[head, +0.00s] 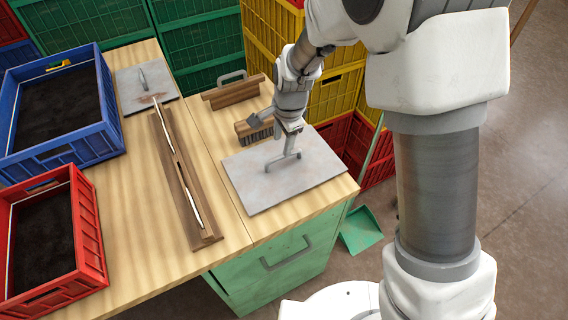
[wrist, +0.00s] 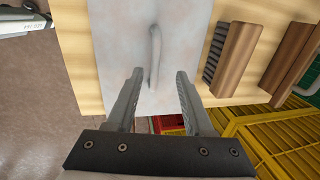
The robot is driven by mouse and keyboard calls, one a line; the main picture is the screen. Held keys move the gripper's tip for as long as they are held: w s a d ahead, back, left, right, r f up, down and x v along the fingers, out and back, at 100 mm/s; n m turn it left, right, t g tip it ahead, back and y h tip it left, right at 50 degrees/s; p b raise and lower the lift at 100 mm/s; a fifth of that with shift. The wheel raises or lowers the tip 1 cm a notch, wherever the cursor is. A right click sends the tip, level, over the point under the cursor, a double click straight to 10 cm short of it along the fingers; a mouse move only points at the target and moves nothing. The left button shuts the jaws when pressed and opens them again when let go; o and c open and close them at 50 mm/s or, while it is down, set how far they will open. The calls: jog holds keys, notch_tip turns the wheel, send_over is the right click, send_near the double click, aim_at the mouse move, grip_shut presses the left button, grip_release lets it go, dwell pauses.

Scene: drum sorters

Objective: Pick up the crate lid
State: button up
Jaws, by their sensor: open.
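A flat grey crate lid (head: 243,180) with a raised bar handle (head: 284,161) lies on the near right part of the wooden table. In the wrist view the lid (wrist: 115,50) fills the upper middle, and its handle (wrist: 154,55) runs up from between my fingers. My gripper (head: 290,140) is over the lid at the handle. In the wrist view my gripper (wrist: 158,75) is open, one finger on each side of the handle's near end. I cannot tell whether the fingers touch it. A second grey plate with a handle (head: 135,96) lies at the table's back left.
Blue (head: 77,148) and red (head: 92,250) crates stand at left. Yellow crates (head: 334,97) are stacked behind the table.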

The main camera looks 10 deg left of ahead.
aim_at(279, 156)
jog(key=shift+w+a+f, duration=0.1)
jog(key=shift+w+f, duration=0.1)
jog(key=shift+f, duration=0.7)
jog(key=shift+s+a+f+b, duration=0.1)
jog(key=shift+a+f+b, duration=0.1)
jog(key=shift+f, duration=1.15)
jog(key=shift+s+a+f+b, duration=0.1)
jog(key=shift+a+f, duration=0.1)
jog(key=shift+f, duration=1.15)
grip_shut()
